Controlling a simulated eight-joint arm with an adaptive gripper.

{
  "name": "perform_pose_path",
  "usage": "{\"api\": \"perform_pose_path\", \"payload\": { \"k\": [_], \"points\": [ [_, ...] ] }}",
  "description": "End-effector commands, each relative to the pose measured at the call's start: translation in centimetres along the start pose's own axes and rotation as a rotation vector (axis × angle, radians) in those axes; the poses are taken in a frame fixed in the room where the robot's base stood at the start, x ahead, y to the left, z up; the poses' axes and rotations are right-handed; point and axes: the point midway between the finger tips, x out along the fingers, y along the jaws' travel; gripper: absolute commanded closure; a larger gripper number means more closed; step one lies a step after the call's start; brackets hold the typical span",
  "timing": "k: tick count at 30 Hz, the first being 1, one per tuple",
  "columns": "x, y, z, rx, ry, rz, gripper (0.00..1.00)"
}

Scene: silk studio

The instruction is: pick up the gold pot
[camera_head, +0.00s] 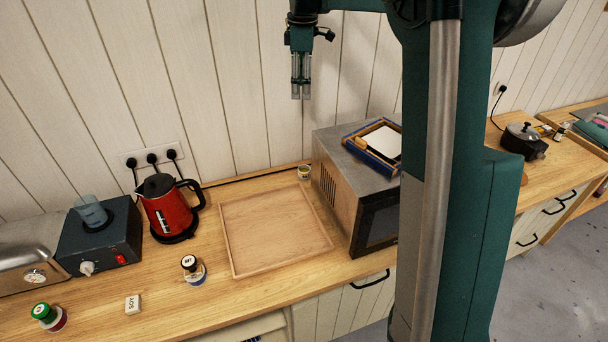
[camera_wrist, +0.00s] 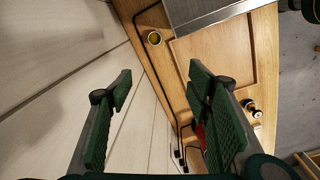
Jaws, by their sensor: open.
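A small round pot (camera_head: 304,172) with a pale wall and a yellow-gold inside stands on the wooden counter near the back wall, between the tray and the microwave. It also shows in the wrist view (camera_wrist: 154,38), beyond my fingertips and above the gap between them. My gripper (camera_head: 301,97) hangs high above the counter, close to the wall, with its fingers pointing down. In the wrist view my gripper (camera_wrist: 160,84) has its two green fingers wide apart with nothing between them. The pot is apart from the fingers and unobstructed.
A shallow wooden tray (camera_head: 275,268) lies left of the pot; a microwave (camera_head: 338,190) stands right, with a framed tray (camera_head: 360,157) on top. A red kettle (camera_head: 170,212), a dark heater box (camera_head: 98,245) and small jars (camera_head: 193,270) stand left. The panelled wall is close behind.

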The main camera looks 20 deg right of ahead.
Motion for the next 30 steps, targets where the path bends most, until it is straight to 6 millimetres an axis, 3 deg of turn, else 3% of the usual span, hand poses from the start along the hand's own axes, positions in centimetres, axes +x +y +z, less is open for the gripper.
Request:
{"api": "perform_pose_path", "payload": {
  "k": [14, 23, 30],
  "points": [
    [3.2, 4.0, 0.0, -0.103, -0.011, -0.049, 0.50],
    [8.8, 3.6, 0.1, -0.103, -0.011, -0.049, 0.50],
    [15.3, 3.3, 0.2, -0.102, -0.011, -0.049, 0.50]
  ]
}}
